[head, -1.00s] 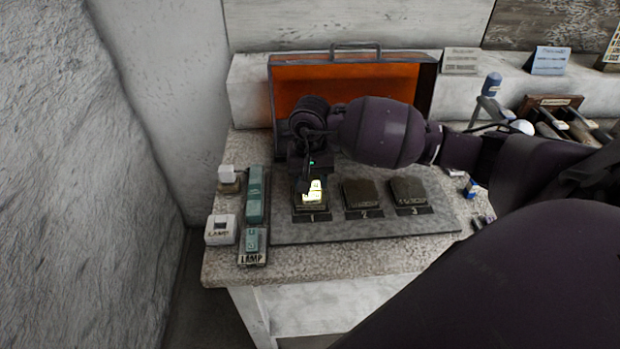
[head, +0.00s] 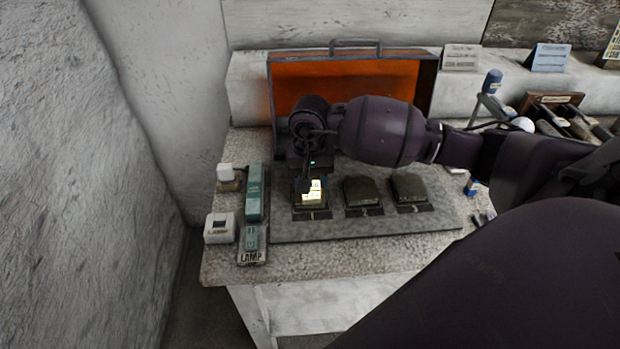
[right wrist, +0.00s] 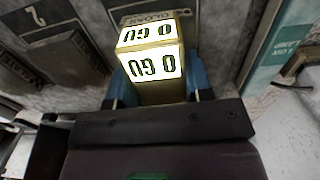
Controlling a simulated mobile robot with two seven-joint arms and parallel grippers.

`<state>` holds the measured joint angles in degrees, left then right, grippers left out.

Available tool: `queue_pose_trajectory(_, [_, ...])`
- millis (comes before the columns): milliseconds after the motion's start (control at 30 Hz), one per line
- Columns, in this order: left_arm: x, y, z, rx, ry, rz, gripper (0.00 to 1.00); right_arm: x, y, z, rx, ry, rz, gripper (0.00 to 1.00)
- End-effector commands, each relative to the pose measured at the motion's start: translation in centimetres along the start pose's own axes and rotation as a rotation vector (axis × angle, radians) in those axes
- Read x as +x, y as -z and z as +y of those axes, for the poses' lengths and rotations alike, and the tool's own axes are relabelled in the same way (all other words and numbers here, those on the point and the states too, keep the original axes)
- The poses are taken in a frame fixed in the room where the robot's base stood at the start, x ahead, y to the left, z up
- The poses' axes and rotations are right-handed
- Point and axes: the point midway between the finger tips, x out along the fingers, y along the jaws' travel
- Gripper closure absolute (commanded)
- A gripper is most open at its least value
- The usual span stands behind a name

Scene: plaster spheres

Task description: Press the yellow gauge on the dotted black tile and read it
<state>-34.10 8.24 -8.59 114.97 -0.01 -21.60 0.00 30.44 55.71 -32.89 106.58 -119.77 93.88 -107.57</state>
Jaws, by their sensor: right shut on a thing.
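The yellow gauge (head: 313,191) glows brightly over the leftmost dark tile, the one by label 1. Its body shows in the right wrist view (right wrist: 158,90) between blue fingers. Its lit faces carry dark characters, upside down there, that look like a 0 and letters or digits. My right gripper (head: 309,180) is shut on the gauge. I cannot tell whether the gauge touches the tile. The middle tile (head: 362,192) and right tile (head: 409,189) are dark and bare. I cannot make out dots on any tile. My left gripper is out of view.
The tiles are on a grey board (head: 400,226) on a speckled bench. An open orange-lined case (head: 388,85) stands behind. A green lamp device (head: 254,192) and white blocks, including a lower one (head: 219,228), stand left. A tool rack (head: 556,104) is at the right.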

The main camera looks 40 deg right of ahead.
Motion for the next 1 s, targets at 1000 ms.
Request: queue_pose_trajectory(1000, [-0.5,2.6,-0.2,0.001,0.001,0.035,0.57,-4.5,0.0,0.0,0.000,0.001,0.001,0.72])
